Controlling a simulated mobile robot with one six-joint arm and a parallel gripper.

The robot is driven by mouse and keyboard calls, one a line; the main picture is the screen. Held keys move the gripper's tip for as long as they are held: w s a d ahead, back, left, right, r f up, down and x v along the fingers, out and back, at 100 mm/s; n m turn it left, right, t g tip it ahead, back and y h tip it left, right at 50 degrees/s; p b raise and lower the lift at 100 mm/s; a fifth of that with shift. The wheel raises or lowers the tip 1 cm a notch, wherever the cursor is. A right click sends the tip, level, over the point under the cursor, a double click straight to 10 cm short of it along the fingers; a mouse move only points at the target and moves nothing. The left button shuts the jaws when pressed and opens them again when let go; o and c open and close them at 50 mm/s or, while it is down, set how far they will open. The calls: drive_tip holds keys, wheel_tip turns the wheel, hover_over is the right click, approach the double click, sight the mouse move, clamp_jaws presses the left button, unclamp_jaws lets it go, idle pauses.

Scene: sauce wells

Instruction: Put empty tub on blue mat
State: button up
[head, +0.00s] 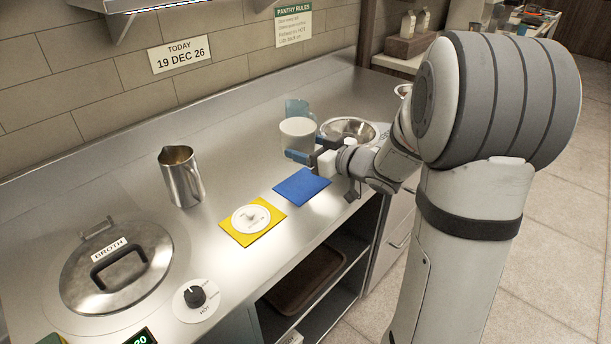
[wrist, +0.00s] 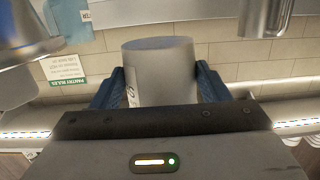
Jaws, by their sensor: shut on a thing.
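A pale grey-white tub (head: 297,139) stands upright, or is held upright, just behind the blue mat (head: 302,188) in the head view. My gripper (head: 312,157) is shut on the tub from the front. In the wrist view, the tub (wrist: 160,70) sits between the two blue fingers of my gripper (wrist: 162,84), with part of a label at its edge. The tub's inside cannot be made out. The blue mat lies flat and bare near the counter's front edge. Whether the tub touches the counter is unclear.
A metal bowl (head: 349,130) and a bluish container (head: 298,108) stand close behind the tub. A yellow mat (head: 240,236) with a white round lid (head: 251,218) lies left of the blue mat. A steel pitcher (head: 181,177) and a broth pot lid (head: 117,268) are farther left.

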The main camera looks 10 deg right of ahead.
hover_over(310, 189)
wheel_tip(310, 189, down, 5)
drive_tip(key=shift+w+f+b, duration=0.1)
drive_tip(key=shift+f+b, duration=0.1)
drive_tip(key=shift+b, duration=0.1)
drive_tip(key=shift+f, duration=1.85)
drive_tip(key=shift+f+b, duration=0.2)
drive_tip(key=shift+b, duration=0.15)
drive_tip(key=o, duration=1.3)
drive_tip(key=shift+r, duration=0.1)
